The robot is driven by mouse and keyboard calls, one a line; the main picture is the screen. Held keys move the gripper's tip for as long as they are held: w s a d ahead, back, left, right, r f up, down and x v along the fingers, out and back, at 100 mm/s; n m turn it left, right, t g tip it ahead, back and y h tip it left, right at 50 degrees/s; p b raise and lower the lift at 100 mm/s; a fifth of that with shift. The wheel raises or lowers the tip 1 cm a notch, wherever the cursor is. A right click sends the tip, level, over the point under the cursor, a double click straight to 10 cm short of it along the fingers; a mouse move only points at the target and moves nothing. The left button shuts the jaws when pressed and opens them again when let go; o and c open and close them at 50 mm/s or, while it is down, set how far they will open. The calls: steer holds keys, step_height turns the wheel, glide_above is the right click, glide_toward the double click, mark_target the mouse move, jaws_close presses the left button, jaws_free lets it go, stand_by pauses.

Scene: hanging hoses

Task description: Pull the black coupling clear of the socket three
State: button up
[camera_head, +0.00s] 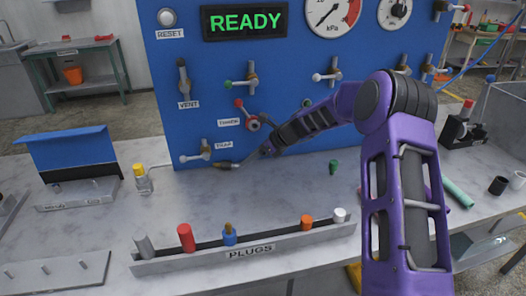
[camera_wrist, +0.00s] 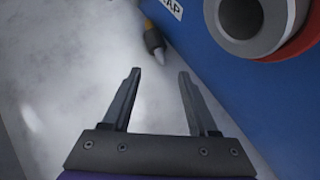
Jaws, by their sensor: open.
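My gripper (camera_head: 262,152) is low in front of the blue panel, over the grey table. In the wrist view my gripper (camera_wrist: 159,74) is open, with nothing between its fingers. Just beyond the fingertips is a small fitting (camera_wrist: 153,40) with a dark collar and a pale tip; it also shows left of my gripper in the head view (camera_head: 226,165). I cannot tell whether it is the black coupling. A thick grey ring with a red rim (camera_wrist: 252,22) is on the panel at upper right. No socket number is readable.
The blue panel (camera_head: 215,75) carries several lever valves and gauges. A plug rack (camera_head: 290,242) lies along the table's front. A yellow-capped bottle (camera_head: 143,180) stands at left, and a small green piece (camera_head: 333,167) right of my gripper. The table between rack and panel is largely clear.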

mark_target(238, 165)
steer(key=x, duration=0.6)
jaws_close()
steer(key=shift+w, duration=0.1)
stand_by(0.3)
